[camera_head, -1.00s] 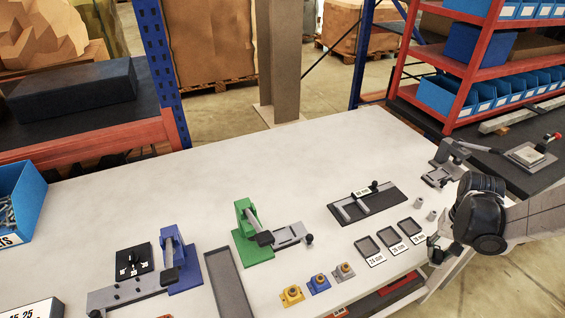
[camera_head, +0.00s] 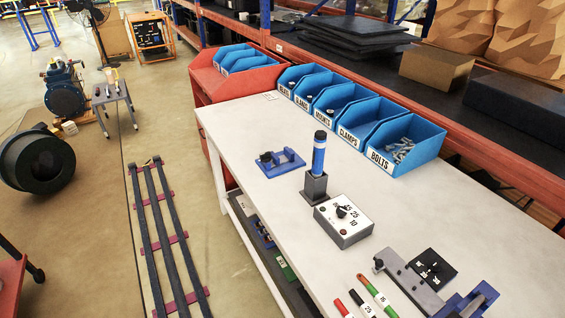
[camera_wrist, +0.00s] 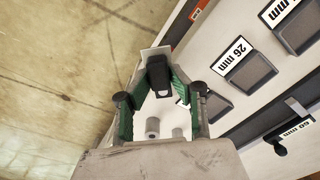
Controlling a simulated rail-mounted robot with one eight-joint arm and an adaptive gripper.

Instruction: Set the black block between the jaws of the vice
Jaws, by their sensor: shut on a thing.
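In the wrist view my gripper (camera_wrist: 160,66) has its two green-sided fingers closed on a small black block (camera_wrist: 158,79). A thin light-grey piece shows behind the block, and I cannot tell what it belongs to. The block is over the table's edge, with floor at the left and table at the right. In the head view a low blue fixture (camera_head: 286,163) with a dark end piece, which looks like the vice, sits near the far left end of the table. The gap between its jaws is too small to judge. My gripper is outside the head view.
The white table (camera_head: 240,130) carries a dark stand with a blue cylinder (camera_head: 319,160), a grey dial box (camera_head: 344,220) and several marker-like sticks (camera_head: 376,291). Blue bins (camera_head: 405,145) line the back.

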